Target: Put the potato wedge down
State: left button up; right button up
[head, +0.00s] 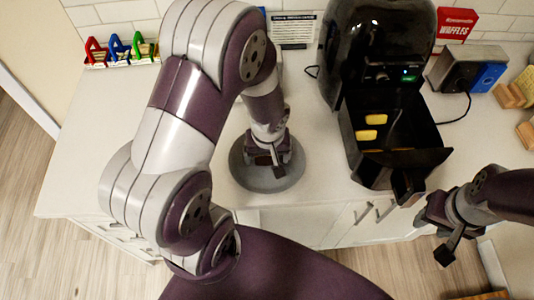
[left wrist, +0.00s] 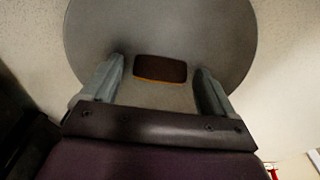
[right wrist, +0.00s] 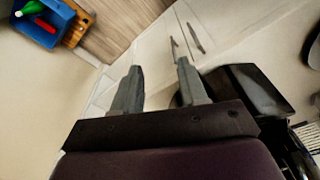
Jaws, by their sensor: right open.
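A potato wedge (left wrist: 160,69), brown on top with an orange edge, lies on a round grey plate (left wrist: 95,30) in the left wrist view. My left gripper (left wrist: 160,85) is open, with one finger on each side of the wedge and a visible gap to it. In the head view my left gripper (head: 271,158) is over the grey plate (head: 252,180) on the counter and hides the wedge. My right gripper (head: 436,233) is open and empty, in front of the counter at the right; it also shows in the right wrist view (right wrist: 159,68).
A black air fryer (head: 375,40) stands at the back with its basket (head: 430,158) pulled out and yellow pieces (head: 376,119) inside. A grey and blue device (head: 463,68), a red waffle box (head: 457,24) and coloured letters (head: 118,48) stand along the wall. The counter left of the plate is clear.

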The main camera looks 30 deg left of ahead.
pick_arm(q)
jog(key=shift+r+p, duration=0.4)
jog(key=s+d+r+m, duration=0.2)
jog(key=s+r+m, duration=0.2)
jog(key=r, duration=0.6)
jog(key=shift+r+m+h+p, duration=0.2)
jog(key=shift+m+h+p, duration=0.2)
jog(key=shift+m, duration=0.8)
jog(key=shift+d, duration=0.1)
